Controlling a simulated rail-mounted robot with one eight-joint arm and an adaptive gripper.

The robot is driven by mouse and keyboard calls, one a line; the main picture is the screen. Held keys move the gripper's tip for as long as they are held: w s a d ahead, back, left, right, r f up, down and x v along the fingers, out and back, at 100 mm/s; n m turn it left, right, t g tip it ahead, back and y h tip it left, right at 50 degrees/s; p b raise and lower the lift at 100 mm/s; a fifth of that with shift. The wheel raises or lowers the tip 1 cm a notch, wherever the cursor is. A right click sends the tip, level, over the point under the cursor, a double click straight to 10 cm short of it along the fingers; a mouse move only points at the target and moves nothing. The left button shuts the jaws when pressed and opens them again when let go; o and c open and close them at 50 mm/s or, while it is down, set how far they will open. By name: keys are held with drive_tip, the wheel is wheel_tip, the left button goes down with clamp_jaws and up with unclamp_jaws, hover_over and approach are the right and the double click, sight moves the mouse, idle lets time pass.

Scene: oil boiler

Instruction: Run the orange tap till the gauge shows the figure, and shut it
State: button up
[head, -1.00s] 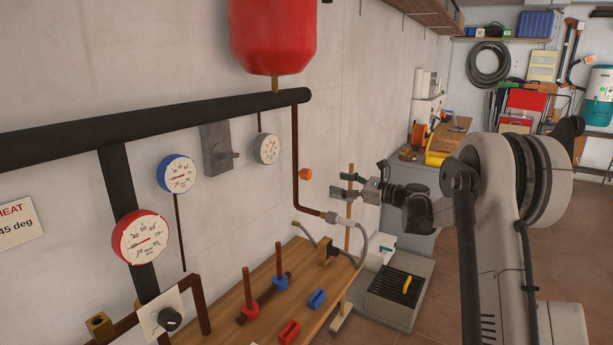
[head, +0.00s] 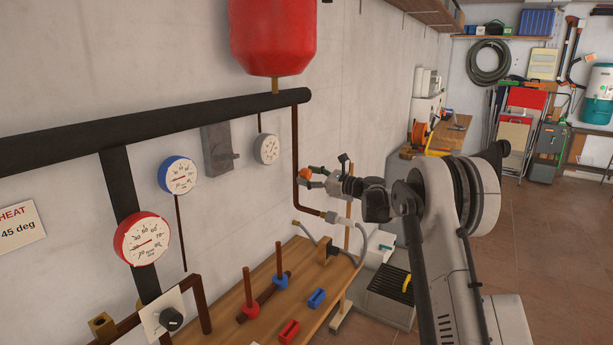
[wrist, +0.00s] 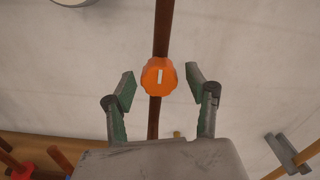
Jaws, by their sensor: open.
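The orange tap (head: 304,174) sits on the thin brown vertical pipe. In the wrist view the tap (wrist: 158,76) faces me, its white mark upright. My gripper (head: 312,177) is open, its two green-padded fingers on either side of the tap, with gaps showing in the wrist view; nothing is held. A small white gauge (head: 266,149) hangs under the black pipe, left of the tap; its reading is too small to tell. A blue-rimmed gauge (head: 177,174) and a red-rimmed gauge (head: 142,237) are further left.
A red tank (head: 272,38) hangs above the black horizontal pipe (head: 150,130). A grey switch box (head: 217,147) is on the wall. Below, a wooden bench (head: 262,318) carries red and blue valves. A hose (head: 352,257) loops beneath the tap. A sign reads "HEAT 45 deg" (head: 18,229).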

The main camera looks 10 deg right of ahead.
drive_tip(key=shift+w+a, duration=0.3)
drive_tip(key=c, duration=1.1)
drive_tip(key=shift+f+n+b, duration=0.1)
drive_tip(key=shift+n+b, duration=0.65)
drive_tip(key=shift+n, duration=0.15)
drive_tip(key=shift+c, duration=0.3)
drive_tip(key=shift+n, duration=0.6)
drive_tip(key=o, duration=1.2)
drive_tip(key=shift+c, duration=0.2)
drive_tip(key=shift+d, duration=0.1)
